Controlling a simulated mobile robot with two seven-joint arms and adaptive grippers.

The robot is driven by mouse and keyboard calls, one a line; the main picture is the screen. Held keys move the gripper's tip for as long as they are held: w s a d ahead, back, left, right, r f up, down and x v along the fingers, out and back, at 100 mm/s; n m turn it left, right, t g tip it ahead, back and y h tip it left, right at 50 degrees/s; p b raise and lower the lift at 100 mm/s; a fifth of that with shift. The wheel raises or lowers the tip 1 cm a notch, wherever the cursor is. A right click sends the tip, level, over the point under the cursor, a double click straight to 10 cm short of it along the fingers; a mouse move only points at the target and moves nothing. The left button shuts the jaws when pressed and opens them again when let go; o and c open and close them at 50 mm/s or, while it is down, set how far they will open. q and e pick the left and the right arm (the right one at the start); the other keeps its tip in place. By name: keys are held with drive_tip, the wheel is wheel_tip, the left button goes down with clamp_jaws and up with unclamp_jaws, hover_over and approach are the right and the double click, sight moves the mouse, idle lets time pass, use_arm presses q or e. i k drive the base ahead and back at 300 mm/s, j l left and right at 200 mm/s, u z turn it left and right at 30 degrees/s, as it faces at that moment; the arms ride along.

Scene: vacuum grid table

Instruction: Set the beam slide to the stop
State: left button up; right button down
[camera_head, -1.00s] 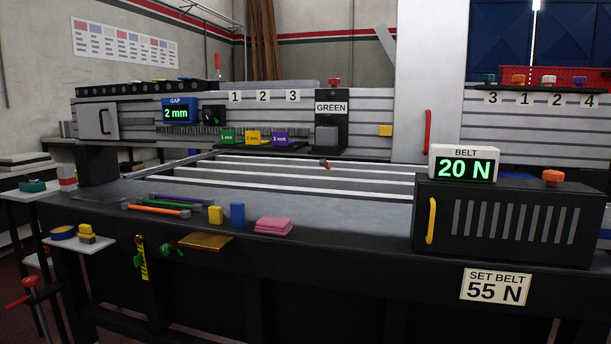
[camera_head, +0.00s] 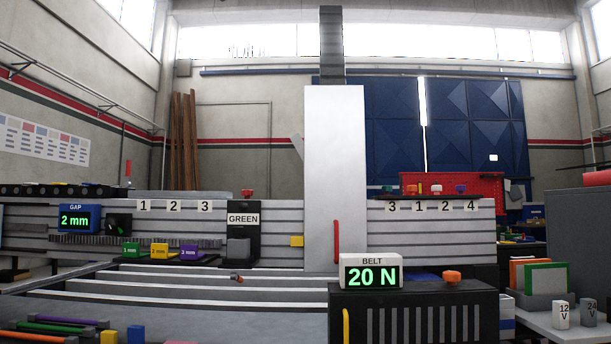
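A tall pale grey upright (camera_head: 334,150), which looks like the beam, stands at the grid table behind the belt box. A red upright handle (camera_head: 336,241) is on its lower right part. A small yellow block (camera_head: 297,241) sits on the slotted rail (camera_head: 275,239) just left of the upright, with a narrow gap between them. Further left on the rail is a black unit labelled GREEN (camera_head: 243,219) with a grey block and a red knob on top. I cannot tell for sure which part is the stop. Neither of my grippers is in view.
The belt box (camera_head: 415,312) with a 20 N display (camera_head: 371,276) and orange knob (camera_head: 452,277) stands in front of the upright. Coloured gauges (camera_head: 160,251) and a 2 mm GAP display (camera_head: 75,219) are at left. Coloured sticks (camera_head: 60,323) lie at front left.

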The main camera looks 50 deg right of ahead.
sight(335, 200)
drive_tip(key=z, duration=1.65)
drive_tip(key=i+l+u, duration=0.55)
drive_tip(key=i+l, duration=0.2)
drive_tip(key=l, duration=0.2)
